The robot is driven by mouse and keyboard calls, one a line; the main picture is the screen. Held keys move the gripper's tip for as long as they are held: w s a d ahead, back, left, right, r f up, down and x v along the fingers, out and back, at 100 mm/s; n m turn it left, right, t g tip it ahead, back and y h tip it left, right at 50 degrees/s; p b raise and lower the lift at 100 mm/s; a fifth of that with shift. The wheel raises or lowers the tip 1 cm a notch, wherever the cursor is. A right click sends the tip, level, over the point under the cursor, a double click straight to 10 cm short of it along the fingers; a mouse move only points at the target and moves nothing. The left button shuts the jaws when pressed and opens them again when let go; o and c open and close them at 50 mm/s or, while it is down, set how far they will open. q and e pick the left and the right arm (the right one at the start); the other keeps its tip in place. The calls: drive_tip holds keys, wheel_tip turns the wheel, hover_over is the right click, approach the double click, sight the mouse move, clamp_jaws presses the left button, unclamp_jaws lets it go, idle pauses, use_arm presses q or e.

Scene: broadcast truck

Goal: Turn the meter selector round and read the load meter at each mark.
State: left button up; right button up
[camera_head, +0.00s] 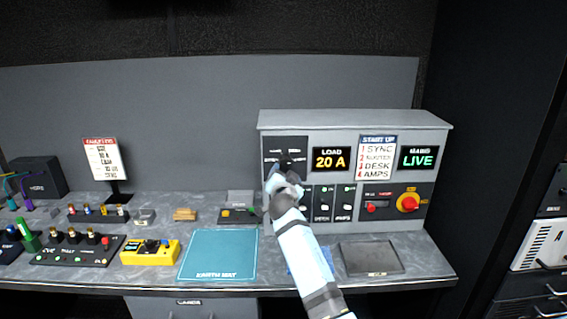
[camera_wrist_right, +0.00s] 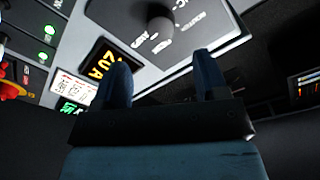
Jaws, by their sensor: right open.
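The load meter (camera_head: 331,158) on the grey power cabinet reads "20 A" in yellow; it also shows, tilted, in the right wrist view (camera_wrist_right: 101,65). The meter selector is a dark round knob (camera_wrist_right: 153,18) on a dark plate with white lettering, left of the meter in the head view. My right gripper (camera_head: 284,162) is raised in front of that plate and hides most of the knob in the head view. In the right wrist view its two blue fingers (camera_wrist_right: 163,62) stand apart and empty, with the knob just beyond the tips. Contact is not visible. My left gripper is out of view.
The cabinet also carries a start-up card (camera_head: 377,158), a green "LIVE" display (camera_head: 418,158), switches and a red-yellow rotary switch (camera_head: 408,202). Below lie a teal earth mat (camera_head: 218,254), a dark tray (camera_head: 370,257) and a yellow box (camera_head: 150,253).

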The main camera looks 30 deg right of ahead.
sight(285, 164)
drive_tip(key=p+x, duration=0.1)
drive_tip(key=x, duration=0.7)
drive_tip(key=shift+w, duration=0.1)
drive_tip(key=shift+a, duration=0.1)
drive_tip(key=shift+c, duration=0.3)
drive_tip(key=shift+f, duration=0.1)
drive_tip(key=c, duration=0.9)
